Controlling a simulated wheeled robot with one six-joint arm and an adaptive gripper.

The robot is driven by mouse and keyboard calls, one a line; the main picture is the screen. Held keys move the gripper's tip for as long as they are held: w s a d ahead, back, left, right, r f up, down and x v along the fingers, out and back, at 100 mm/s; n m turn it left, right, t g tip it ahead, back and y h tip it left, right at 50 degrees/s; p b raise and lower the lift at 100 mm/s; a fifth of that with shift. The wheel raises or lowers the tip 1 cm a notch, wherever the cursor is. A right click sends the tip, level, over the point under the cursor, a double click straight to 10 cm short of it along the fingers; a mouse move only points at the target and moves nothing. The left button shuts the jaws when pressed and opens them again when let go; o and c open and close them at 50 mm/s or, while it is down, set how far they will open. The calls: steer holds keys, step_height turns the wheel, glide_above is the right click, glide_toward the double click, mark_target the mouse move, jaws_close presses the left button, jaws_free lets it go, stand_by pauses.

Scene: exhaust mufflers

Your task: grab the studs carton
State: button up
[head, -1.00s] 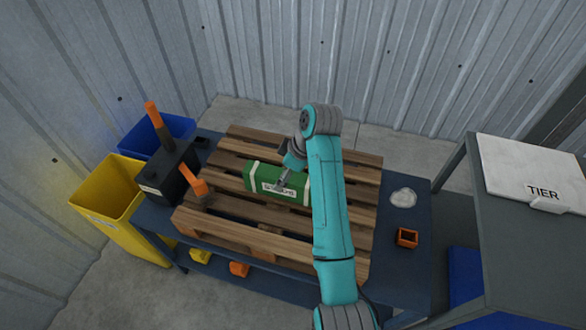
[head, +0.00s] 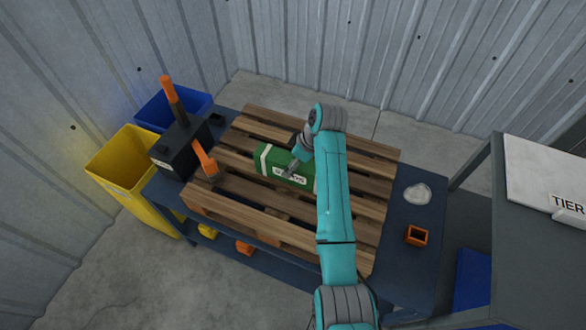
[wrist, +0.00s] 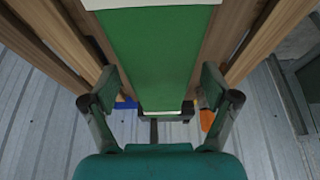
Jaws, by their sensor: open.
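The studs carton is a green box with white end bands and a white label (head: 266,160), lying on the wooden pallet. The label's print is too small to read surely. My gripper (head: 290,173) is at the carton's near side, over the label. In the wrist view the carton (wrist: 153,55) runs up the middle between the two open fingers of my gripper (wrist: 158,92). A gap shows between each finger and the carton. My arm hides the carton's right end in the head view.
The slatted wooden pallet (head: 240,207) sits on a blue bench (head: 410,255). A black box (head: 180,148) with orange-handled tools stands left, by yellow (head: 125,165) and blue (head: 150,112) bins. An orange holder (head: 417,236) and a pale round item (head: 417,194) lie right.

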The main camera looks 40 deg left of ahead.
steer(key=shift+x, duration=1.35)
steer(key=c, duration=1.5)
